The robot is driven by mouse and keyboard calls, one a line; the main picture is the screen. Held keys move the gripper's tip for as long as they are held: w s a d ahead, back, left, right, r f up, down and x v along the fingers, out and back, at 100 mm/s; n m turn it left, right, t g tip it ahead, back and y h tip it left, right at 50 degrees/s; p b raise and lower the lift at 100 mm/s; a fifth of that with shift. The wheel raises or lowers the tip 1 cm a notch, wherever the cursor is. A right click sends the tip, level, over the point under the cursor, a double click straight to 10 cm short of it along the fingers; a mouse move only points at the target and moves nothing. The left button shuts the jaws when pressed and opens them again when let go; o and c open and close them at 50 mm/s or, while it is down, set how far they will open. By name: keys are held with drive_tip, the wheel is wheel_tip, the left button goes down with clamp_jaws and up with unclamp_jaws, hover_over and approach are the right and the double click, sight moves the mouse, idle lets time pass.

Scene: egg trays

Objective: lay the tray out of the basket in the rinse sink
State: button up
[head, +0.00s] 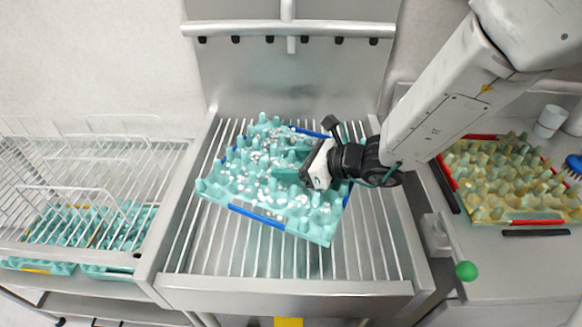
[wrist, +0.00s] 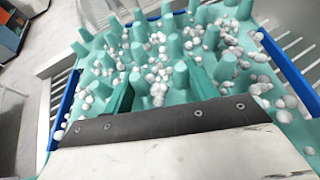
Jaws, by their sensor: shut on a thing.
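A teal egg tray (head: 318,222) with blue edge strips and many white bits of foam or suds on it is over the barred rinse sink (head: 205,262). It is turned at an angle to the bars, and I cannot tell whether it touches them. My gripper (head: 290,172) is at the tray's right part, shut on the tray. In the wrist view the tray (wrist: 82,50) fills most of the picture, with my gripper's teal fingers (wrist: 158,92) among its pegs. The wire basket (head: 60,195) stands at the left, with teal trays (head: 110,228) low in it.
A yellowish tray (head: 510,178) with red and dark edge strips lies on the right counter. White cups (head: 550,120), a blue brush (head: 574,163) and a green ball knob (head: 466,271) are at the right. Bare bars show at the sink's front. A metal back panel with hooks rises behind.

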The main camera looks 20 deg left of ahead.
drive_tip(key=shift+w+a+f, duration=0.1)
drive_tip(key=shift+w+f, duration=0.1)
drive_tip(key=shift+f, duration=0.7)
drive_tip(key=shift+w+f, duration=0.2)
drive_tip(key=shift+f, duration=0.7)
drive_tip(key=shift+f, duration=0.1)
drive_tip(key=o, duration=1.1)
drive_tip(key=shift+o, duration=0.2)
drive_tip(key=v, duration=1.2)
